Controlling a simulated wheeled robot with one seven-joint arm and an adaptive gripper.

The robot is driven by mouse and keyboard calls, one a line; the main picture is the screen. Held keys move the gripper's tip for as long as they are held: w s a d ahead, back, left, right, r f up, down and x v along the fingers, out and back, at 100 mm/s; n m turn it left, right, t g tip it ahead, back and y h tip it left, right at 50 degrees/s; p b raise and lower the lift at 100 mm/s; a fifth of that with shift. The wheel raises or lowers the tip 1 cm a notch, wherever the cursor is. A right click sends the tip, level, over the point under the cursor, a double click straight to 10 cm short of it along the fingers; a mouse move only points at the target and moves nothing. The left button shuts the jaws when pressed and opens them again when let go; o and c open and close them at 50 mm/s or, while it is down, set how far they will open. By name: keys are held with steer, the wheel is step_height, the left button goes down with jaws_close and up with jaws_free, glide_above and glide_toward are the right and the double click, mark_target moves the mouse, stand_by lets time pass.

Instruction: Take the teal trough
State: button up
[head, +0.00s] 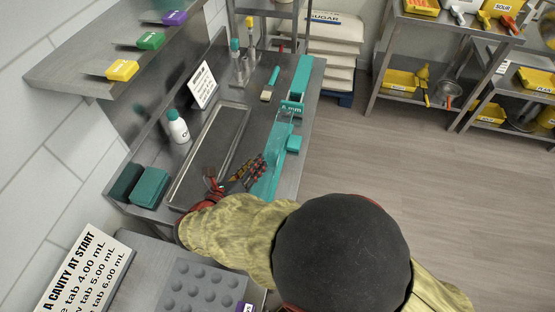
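A long teal trough-like piece (301,75) lies along the right side of the steel bench, with a label ending in "mm" near its middle. Its nearer part looks paler or see-through, and a small teal block juts from its right side. My gripper (255,170), dark with red parts, is at the left edge of its near end. I cannot tell whether they touch, or whether the fingers are open or shut. My sleeved arm and a dark rounded shape hide the area below.
A shallow steel tray (212,150) lies left of the gripper. A white bottle (177,127), teal blocks (150,187), a brush (270,84) and a small sign (203,85) stand around it. A grey cavity mould (200,288) is at the front. Floor is clear at right.

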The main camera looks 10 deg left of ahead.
mark_target(266, 151)
steer(key=b+x, duration=0.1)
steer(key=x, duration=0.1)
steer(key=b+x, duration=0.1)
steer(key=x, duration=0.1)
steer(key=b+x, duration=0.1)
steer(key=x, duration=0.1)
steer(key=shift+w+d+r, duration=0.15)
steer(key=shift+w+r, duration=0.05)
steer(key=shift+w, duration=0.15)
steer(key=shift+c, duration=1)
steer(key=c, duration=0.4)
jaws_close()
